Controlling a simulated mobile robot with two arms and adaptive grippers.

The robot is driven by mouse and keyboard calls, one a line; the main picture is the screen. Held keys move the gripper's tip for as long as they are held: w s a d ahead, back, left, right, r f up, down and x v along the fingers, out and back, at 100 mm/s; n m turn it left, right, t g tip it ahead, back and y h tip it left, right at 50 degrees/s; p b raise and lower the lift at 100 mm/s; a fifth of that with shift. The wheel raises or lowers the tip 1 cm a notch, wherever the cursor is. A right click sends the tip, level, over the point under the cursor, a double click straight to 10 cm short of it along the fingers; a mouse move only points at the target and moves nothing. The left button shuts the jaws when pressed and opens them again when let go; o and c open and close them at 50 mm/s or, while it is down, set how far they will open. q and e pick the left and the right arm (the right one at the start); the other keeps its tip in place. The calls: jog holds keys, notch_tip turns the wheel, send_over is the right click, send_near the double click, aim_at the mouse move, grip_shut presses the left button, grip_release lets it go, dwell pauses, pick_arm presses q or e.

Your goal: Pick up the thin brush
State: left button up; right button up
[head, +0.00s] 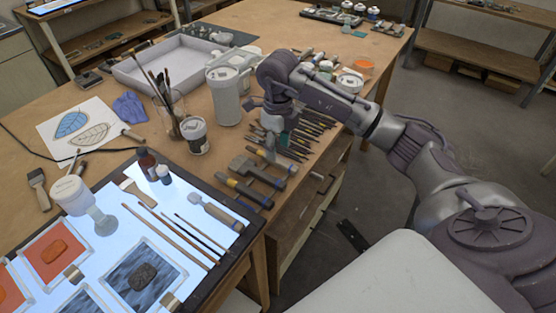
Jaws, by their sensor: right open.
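Several thin brushes lie side by side on the lit panel (108,262) at the near left. The thinnest-looking brush (200,233) is the rightmost of them, with longer wooden-handled ones (170,235) to its left. I cannot tell the bristles clearly at this size. My right gripper (272,128) points down over the tools at the table's right edge, well behind and to the right of the thin brushes. It is open, and its fingertips are partly lost among the tools. My left gripper is not in view.
A jar of upright brushes (172,118), a dark-labelled jar (196,136) and a white canister (225,95) stand behind the panel. Hammer-like tools (258,170) lie to its right.

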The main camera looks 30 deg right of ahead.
aim_at(279, 160)
jog(key=f, duration=0.1)
jog(key=f+p, duration=0.1)
jog(key=f, duration=0.1)
jog(key=f+p, duration=0.1)
jog(key=shift+w+d+f, duration=0.1)
jog(key=shift+d+f, duration=0.1)
jog(key=shift+d, duration=0.15)
jog(key=shift+f, duration=0.3)
grip_shut()
